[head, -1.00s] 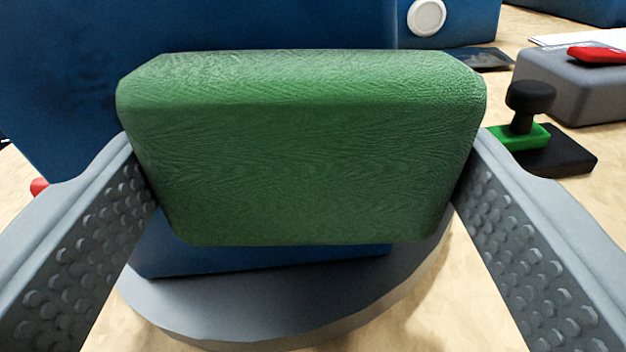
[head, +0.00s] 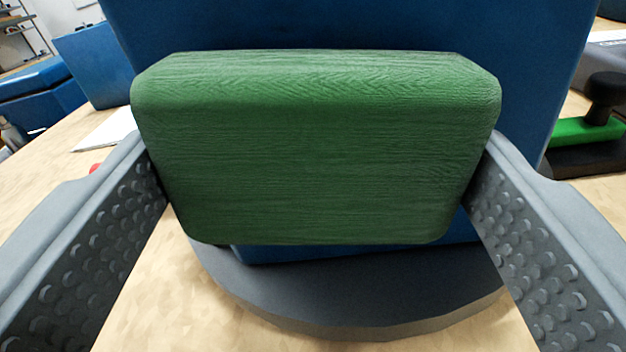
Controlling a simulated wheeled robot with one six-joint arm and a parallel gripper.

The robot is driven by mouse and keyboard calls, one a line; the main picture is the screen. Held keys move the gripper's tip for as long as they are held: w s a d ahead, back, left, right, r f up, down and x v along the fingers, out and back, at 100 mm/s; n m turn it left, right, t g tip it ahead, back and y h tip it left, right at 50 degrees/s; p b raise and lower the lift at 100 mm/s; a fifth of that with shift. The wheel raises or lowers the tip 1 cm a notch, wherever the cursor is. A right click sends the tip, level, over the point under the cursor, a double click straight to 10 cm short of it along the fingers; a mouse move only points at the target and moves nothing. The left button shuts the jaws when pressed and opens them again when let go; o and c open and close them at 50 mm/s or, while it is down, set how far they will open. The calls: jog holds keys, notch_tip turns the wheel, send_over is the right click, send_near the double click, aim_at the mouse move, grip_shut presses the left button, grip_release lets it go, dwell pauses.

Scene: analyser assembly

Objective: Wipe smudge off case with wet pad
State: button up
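My gripper (head: 318,170) is shut on a green pad (head: 315,150), with one grey studded finger against each end. The pad is a wide, rounded block with a fine wavy texture. Right behind it stands the blue case (head: 350,25) on a round dark grey base (head: 370,295). I cannot tell whether the pad touches the case. No smudge shows on the visible part of the case; the pad hides much of its face.
A black stamp-like tool with a green part (head: 580,130) stands at the right. Behind it is a grey box (head: 608,55). Blue boxes (head: 95,60) and a white sheet (head: 105,132) are at the left. The wooden table (head: 150,290) is bare in front.

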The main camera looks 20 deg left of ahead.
aim_at(446, 144)
jog(key=shift+s+a, duration=0.15)
jog(key=shift+a, duration=0.65)
jog(key=shift+s+a, duration=0.15)
jog(key=shift+a, duration=0.65)
jog(key=shift+s+r, duration=0.1)
jog(key=shift+r, duration=0.3)
jog(key=shift+w+d, duration=0.3)
jog(key=shift+d, duration=0.55)
jog(key=shift+w+d, duration=0.3)
jog(key=shift+d, duration=0.5)
jog(key=w+d, duration=0.1)
jog(key=d, duration=0.5)
jog(key=shift+w+d, duration=0.25)
jog(key=shift+w, duration=0.1)
jog(key=shift+a, duration=0.1)
jog(key=shift+s+a, duration=0.2)
jog(key=shift+a, duration=0.7)
jog(key=shift+s+a, duration=0.15)
jog(key=shift+a, duration=0.7)
